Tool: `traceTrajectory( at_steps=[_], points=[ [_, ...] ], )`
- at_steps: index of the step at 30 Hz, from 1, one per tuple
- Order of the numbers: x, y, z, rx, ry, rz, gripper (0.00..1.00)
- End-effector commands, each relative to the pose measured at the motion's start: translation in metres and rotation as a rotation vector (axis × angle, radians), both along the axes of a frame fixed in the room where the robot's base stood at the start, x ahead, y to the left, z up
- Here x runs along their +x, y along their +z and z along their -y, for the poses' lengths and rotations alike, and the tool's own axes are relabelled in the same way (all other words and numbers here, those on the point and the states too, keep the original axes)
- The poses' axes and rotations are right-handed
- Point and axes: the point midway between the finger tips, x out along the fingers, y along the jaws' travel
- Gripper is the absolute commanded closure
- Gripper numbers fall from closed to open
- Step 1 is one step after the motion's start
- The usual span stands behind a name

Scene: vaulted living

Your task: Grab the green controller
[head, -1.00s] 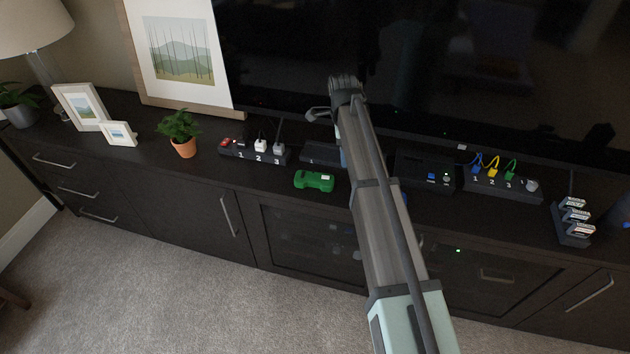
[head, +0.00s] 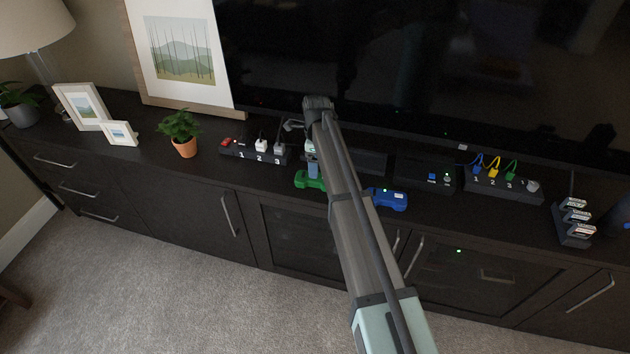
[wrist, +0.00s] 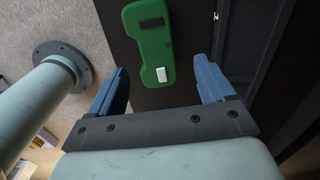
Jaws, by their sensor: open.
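The green controller (head: 308,181) lies on the dark cabinet top near its front edge, partly hidden by my arm in the head view. In the wrist view the green controller (wrist: 152,40) lies ahead of my gripper, between the lines of its two fingers, with a white patch at its near end. My gripper (wrist: 160,88) is open, with its blue fingers apart and nothing between them. In the head view my gripper (head: 313,170) is over the controller, mostly hidden by my arm.
A blue controller (head: 387,198) lies just right of my arm. Behind stand a power strip (head: 255,153) with plugs and a black box (head: 425,175). A potted plant (head: 183,140) stands to the left. The television (head: 430,70) rises behind.

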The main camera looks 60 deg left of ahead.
Motion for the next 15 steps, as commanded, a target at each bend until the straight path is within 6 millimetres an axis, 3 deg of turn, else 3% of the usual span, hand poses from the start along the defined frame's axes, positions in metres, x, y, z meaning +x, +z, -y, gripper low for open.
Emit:
traceTrajectory(
  at_steps=[8,15],
  points=[
    [-0.002,-0.016,0.001,0.000,0.001,0.000,0.18],
    [-0.004,-0.047,0.001,-0.001,0.000,0.000,0.18]
  ],
)
